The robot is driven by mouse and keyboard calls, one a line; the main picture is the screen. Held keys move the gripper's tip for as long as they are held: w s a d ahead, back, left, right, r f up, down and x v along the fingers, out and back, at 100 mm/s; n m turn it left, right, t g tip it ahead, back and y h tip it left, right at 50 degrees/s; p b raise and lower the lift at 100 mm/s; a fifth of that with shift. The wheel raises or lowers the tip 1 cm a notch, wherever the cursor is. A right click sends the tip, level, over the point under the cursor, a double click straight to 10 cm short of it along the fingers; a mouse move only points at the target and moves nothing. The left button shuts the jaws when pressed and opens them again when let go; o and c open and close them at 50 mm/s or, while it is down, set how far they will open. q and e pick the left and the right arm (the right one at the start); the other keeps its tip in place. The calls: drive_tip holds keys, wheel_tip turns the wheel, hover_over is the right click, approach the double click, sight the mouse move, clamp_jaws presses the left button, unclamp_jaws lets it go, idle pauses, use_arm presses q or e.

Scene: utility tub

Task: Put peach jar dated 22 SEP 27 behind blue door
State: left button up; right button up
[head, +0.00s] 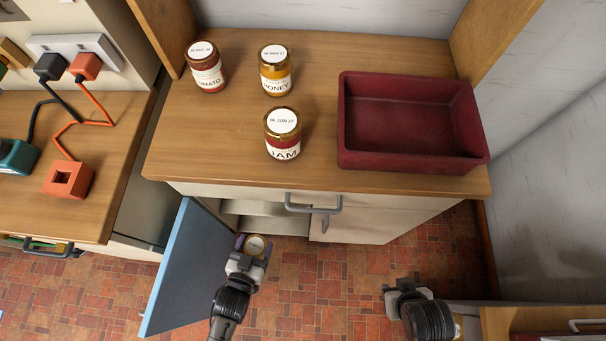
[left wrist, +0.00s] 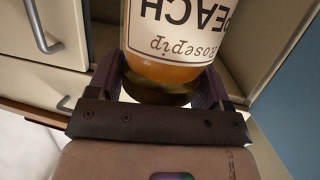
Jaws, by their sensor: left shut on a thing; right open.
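The blue door (head: 178,268) stands open at the left of the cabinet. The jar is to the right of the door, in front of the open compartment (head: 262,222). My right gripper (head: 405,290) is open and empty at the lower right.
On the counter (head: 225,140) stand a tomato jar (head: 206,68), a honey jar (head: 275,70) and a jam jar (head: 283,134). A dark red tray (head: 410,120) is empty at the right. A closed pale cabinet front (head: 375,222) adjoins the open compartment. A grey handle (head: 313,207) juts out above.

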use_arm(q)
drive_tip(key=shift+f+b, duration=0.3)
drive_tip(key=shift+f, duration=0.3)
drive_tip(key=shift+w+f, duration=0.1)
drive_tip(key=shift+w, duration=0.3)
drive_tip(key=w+b, duration=0.8)
drive_tip(key=w, duration=1.1)
drive_tip(key=f+b, duration=0.2)
drive_tip(key=f, duration=0.1)
drive_tip(key=f+b, duration=0.3)
drive_tip(key=shift+a+f, duration=0.2)
drive_tip(key=shift+f, duration=0.3)
drive_tip(key=shift+w, duration=0.1)
